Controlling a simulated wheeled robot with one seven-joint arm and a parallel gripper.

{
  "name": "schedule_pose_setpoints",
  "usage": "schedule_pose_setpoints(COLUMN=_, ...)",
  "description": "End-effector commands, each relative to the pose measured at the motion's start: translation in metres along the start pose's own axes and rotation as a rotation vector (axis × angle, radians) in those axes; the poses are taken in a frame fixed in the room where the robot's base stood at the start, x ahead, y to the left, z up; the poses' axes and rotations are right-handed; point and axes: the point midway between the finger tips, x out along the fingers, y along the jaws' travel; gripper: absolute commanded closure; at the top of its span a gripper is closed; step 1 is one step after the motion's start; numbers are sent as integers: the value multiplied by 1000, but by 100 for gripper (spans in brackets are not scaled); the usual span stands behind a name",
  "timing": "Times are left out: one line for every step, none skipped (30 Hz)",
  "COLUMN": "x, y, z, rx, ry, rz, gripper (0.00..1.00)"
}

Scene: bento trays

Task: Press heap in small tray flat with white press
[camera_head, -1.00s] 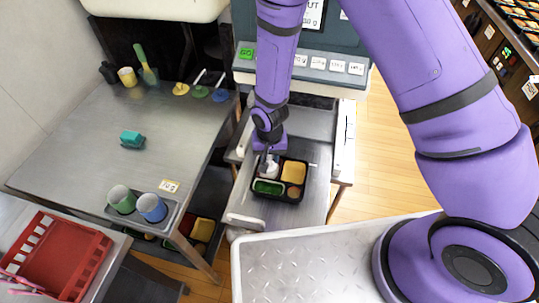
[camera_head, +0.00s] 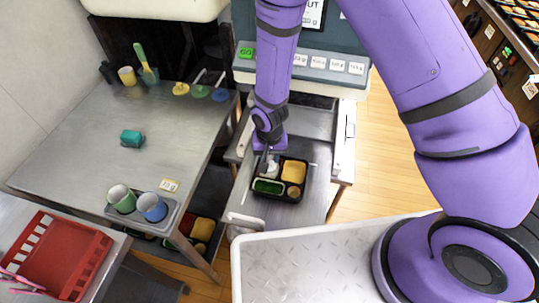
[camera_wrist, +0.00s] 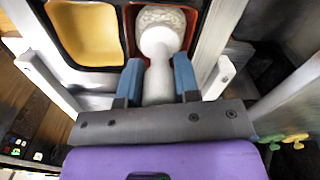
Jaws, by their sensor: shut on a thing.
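The white press (camera_wrist: 158,45) is held upright by its handle between the blue fingertips of my gripper (camera_wrist: 157,82). In the head view the white press (camera_head: 272,168) stands over the back left compartment of the black tray (camera_head: 281,200). In the wrist view its round head is over a pale, grainy heap (camera_wrist: 165,14) in a compartment with reddish walls. The head hides much of the heap, and I cannot tell whether it touches it. My gripper (camera_head: 267,153) is just above the tray in the head view.
The steel table (camera_head: 100,160) to the left carries a teal block (camera_head: 132,138) and two cups (camera_head: 152,207). A labelled machine (camera_head: 320,62) stands behind the tray.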

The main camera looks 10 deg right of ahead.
Motion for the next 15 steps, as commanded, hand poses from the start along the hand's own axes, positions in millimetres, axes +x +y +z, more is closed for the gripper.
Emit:
schedule_pose_setpoints(x=-1, y=0, z=0, rx=0, ry=0, rz=0, gripper=98)
schedule_pose_setpoints(x=-1, y=0, z=0, rx=0, ry=0, rz=0, gripper=98)
schedule_pose_setpoints(x=-3, y=0, z=0, rx=0, ry=1, rz=-1, gripper=98)
schedule_pose_setpoints(x=-5, y=0, z=0, rx=0, ry=1, rz=-1, gripper=98)
schedule_pose_setpoints(x=-7, y=0, z=0, rx=0, ry=1, rz=-1, gripper=98)
schedule_pose_setpoints(x=-10, y=0, z=0, rx=-1, ry=1, rz=-1, gripper=98)
schedule_pose_setpoints(x=-12, y=0, z=0, rx=-1, ry=1, rz=-1, gripper=98)
schedule_pose_setpoints(x=-14, y=0, z=0, rx=-1, ry=1, rz=-1, gripper=98)
schedule_pose_setpoints(x=-17, y=0, z=0, rx=-1, ry=1, rz=-1, gripper=98)
schedule_pose_setpoints(x=-19, y=0, z=0, rx=-1, ry=1, rz=-1, gripper=98)
schedule_pose_setpoints(x=-21, y=0, z=0, rx=-2, ry=1, rz=-1, gripper=98)
schedule_pose_setpoints(x=-24, y=0, z=0, rx=-1, ry=1, rz=-1, gripper=98)
schedule_pose_setpoints(x=-26, y=0, z=0, rx=-1, ry=1, rz=-1, gripper=98)
schedule_pose_setpoints(x=-28, y=0, z=0, rx=-1, ry=1, rz=-1, gripper=98)
schedule_pose_setpoints(x=-30, y=0, z=0, rx=-1, ry=0, rz=0, gripper=98)
